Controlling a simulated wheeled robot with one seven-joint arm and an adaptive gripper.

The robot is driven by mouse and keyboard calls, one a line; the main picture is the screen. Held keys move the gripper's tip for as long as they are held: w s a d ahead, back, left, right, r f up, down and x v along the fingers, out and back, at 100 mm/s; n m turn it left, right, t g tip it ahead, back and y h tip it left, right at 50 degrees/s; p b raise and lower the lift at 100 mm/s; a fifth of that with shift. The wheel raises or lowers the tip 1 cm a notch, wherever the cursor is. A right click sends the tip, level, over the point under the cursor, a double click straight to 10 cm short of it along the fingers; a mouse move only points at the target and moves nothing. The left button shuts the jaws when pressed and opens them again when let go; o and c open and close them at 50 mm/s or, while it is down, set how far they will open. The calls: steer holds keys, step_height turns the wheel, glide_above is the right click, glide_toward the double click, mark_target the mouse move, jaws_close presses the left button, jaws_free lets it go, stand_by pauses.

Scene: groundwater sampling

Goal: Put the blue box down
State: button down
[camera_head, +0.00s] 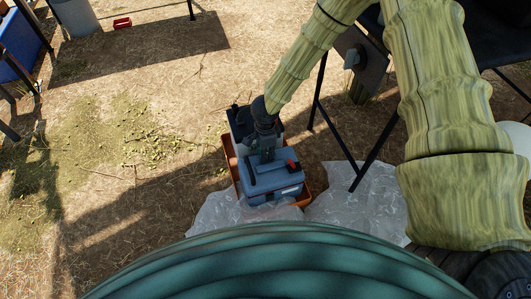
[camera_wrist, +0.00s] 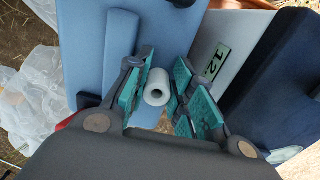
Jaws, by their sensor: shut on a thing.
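The blue box (camera_head: 272,183) is below my gripper in the head view, with a red part on its top. Its blue surface (camera_wrist: 90,45) fills the left of the wrist view. My gripper (camera_head: 265,148) reaches down over it. In the wrist view, my gripper's teal pads (camera_wrist: 158,90) are closed around a pale round piece, which looks like the box's handle. An orange-red tray (camera_head: 231,158) shows around and under the box. I cannot tell whether the box touches the tray floor.
A second box, grey with a dark blue top (camera_wrist: 285,75) and a "12" label, stands close beside it. Crumpled clear plastic sheeting (camera_head: 365,195) lies on the ground around the tray. A dark table leg (camera_head: 376,150) stands to the right. Dry ground to the left is open.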

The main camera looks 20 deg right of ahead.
steer(key=c, duration=1.2)
jaws_free()
steer(key=shift+c, duration=0.2)
step_height(320, 180, up, 12)
steer(key=p, duration=0.5)
